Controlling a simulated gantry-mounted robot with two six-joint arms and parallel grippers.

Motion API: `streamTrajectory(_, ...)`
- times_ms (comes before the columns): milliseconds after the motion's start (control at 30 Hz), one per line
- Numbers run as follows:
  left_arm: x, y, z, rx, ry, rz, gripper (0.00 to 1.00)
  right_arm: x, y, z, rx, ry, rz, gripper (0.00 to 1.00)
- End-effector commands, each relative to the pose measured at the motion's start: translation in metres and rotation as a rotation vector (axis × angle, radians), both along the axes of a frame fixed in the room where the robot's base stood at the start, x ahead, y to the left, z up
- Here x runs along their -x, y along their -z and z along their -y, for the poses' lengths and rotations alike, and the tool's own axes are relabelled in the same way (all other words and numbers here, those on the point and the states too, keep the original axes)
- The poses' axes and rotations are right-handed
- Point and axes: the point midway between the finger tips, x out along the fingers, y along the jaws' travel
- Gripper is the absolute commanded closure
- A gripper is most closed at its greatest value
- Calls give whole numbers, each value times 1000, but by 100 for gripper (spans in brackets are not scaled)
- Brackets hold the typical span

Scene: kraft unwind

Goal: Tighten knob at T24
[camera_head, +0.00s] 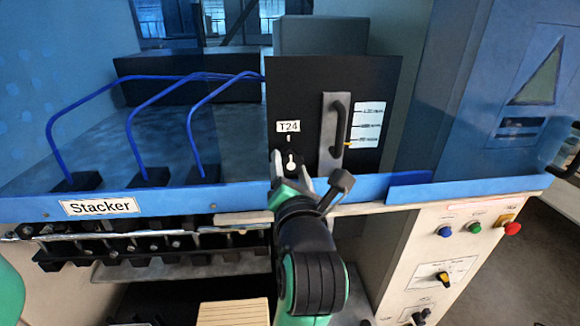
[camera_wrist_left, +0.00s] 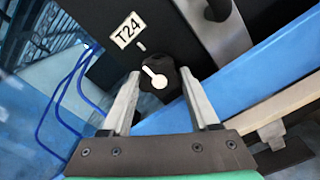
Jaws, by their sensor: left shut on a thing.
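The black knob with a white pointer (camera_head: 291,161) sits on a black upright panel, just below the T24 label (camera_head: 288,126). In the left wrist view the knob (camera_wrist_left: 155,76) lies between the two fingertips, and the T24 label (camera_wrist_left: 128,30) is above it, tilted. The white pointer has a round end and a narrow arm. My left gripper (camera_head: 291,170) reaches up from the bottom of the head view and is shut on the knob; its pale fingers (camera_wrist_left: 160,78) flank the knob's sides. The knob's lower part is partly hidden in the head view. My right gripper is not in view.
A dark handle (camera_head: 339,128) on a grey plate stands right of the knob, beside a white scale (camera_head: 368,124). A blue rail (camera_head: 236,195) runs below the panel. Blue curved rods (camera_head: 130,118) rise at left. Buttons (camera_head: 476,227) are on the cream cabinet at right.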

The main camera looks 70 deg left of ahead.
Motion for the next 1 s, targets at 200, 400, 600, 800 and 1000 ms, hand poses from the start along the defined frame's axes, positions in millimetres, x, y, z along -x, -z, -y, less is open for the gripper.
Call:
streamTrajectory(200,1,-2,1,-4,-2,1,94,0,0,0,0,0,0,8)
streamTrajectory(400,1,-2,0,-3,-2,3,32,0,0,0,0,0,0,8)
streamTrajectory(600,1,-1,0,-2,-1,1,26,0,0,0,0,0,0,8)
streamTrajectory(800,2,0,10,-3,2,2,26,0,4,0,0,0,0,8)
streamTrajectory(1000,12,3,51,-2,7,4,26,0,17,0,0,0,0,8)
